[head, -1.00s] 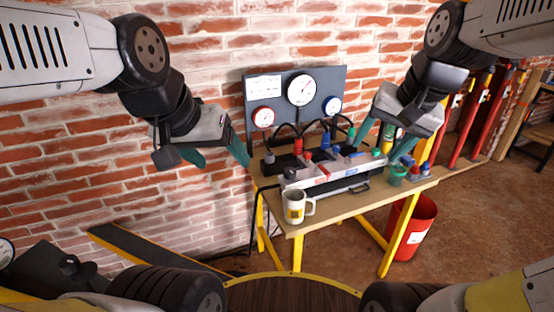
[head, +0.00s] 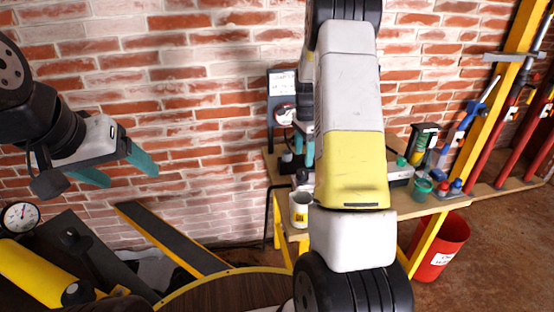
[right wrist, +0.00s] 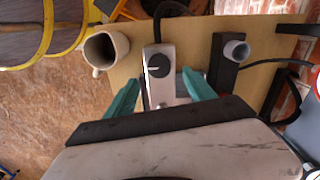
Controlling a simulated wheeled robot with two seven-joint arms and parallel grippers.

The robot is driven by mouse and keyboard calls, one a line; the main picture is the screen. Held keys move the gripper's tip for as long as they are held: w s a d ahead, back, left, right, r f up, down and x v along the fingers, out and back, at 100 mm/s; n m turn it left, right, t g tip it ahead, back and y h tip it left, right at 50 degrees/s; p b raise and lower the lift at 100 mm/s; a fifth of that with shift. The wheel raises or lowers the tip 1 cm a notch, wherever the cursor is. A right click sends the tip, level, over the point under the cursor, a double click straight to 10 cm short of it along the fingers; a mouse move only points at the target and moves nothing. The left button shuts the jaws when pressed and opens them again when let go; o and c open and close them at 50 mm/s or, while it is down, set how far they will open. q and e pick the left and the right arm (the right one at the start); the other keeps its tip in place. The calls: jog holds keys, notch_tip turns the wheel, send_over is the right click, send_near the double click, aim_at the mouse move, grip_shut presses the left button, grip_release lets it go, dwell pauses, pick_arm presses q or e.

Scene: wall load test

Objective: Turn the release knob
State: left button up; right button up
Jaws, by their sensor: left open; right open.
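The release knob appears to be the round black knob with a white pointer line (right wrist: 158,66), on the end of a pale box (right wrist: 167,90) in the right wrist view. My right gripper (right wrist: 160,78) is open, its teal fingers on either side of the box near the knob; I cannot tell whether they touch it. In the head view my right arm hides most of the bench, and only part of the right gripper (head: 304,148) shows beside it. My left gripper (head: 130,175) is open and empty, in front of the brick wall at the left.
A mug (right wrist: 105,50) stands close beside the box. A black block with a grey-blue cap (right wrist: 236,50) is on the other side. The bench top (right wrist: 205,30) has a black cable. A red bucket (head: 438,246) stands on the floor at the right.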

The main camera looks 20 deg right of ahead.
aim_at(303, 171)
notch_tip(303, 171, down, 7)
jog(key=shift+s+f, duration=0.1)
jog(key=shift+f, duration=0.05)
dwell(0.4)
jog(key=c, duration=1.4)
jog(key=shift+o, duration=0.2)
